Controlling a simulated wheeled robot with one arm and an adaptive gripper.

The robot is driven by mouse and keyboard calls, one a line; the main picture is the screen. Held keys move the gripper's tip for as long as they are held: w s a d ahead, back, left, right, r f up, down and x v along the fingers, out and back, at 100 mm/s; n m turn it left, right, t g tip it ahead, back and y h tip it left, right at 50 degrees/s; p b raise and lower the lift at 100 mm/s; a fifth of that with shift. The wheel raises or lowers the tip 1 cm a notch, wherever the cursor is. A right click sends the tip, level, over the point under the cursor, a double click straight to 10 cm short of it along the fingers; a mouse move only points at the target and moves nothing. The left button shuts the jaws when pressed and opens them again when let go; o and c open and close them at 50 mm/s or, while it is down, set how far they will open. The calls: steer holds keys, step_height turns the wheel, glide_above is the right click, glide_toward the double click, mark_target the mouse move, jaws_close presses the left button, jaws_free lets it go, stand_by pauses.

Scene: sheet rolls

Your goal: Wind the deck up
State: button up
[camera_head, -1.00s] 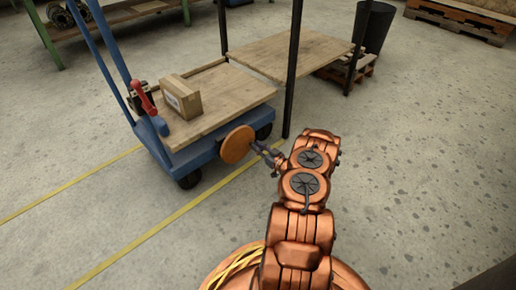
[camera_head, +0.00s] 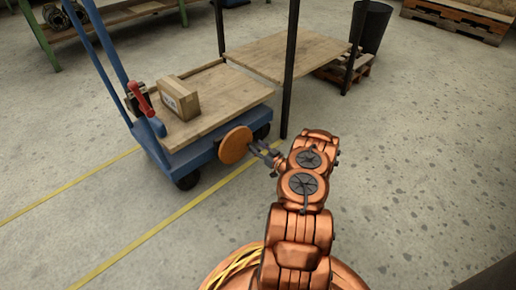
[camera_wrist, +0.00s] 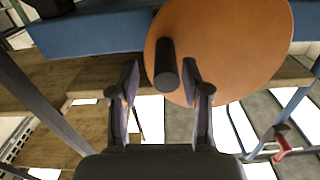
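The deck (camera_head: 215,105) is a wooden board on a blue wheeled cart, with a cardboard box (camera_head: 178,98) on it. A round orange-brown crank disc (camera_head: 235,145) is on the cart's near side. In the wrist view the disc (camera_wrist: 225,45) fills the upper middle, and a dark cylindrical knob (camera_wrist: 167,66) sticks out from it towards me. My gripper (camera_head: 260,149) is close in front of the disc. Its two fingers (camera_wrist: 163,75) are apart on either side of the knob's end in the wrist view; neither visibly touches it.
A wooden-topped table (camera_head: 285,52) with dark posts stands beyond the deck, with one post close to the cart's right end. A red lever (camera_head: 139,97) is at the cart's handle end. A dark bin (camera_head: 371,26) stands behind. The floor at right is clear.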

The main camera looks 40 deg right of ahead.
steer(key=s, duration=1.2)
steer(key=shift+a, duration=0.2)
steer(key=shift+w, duration=0.1)
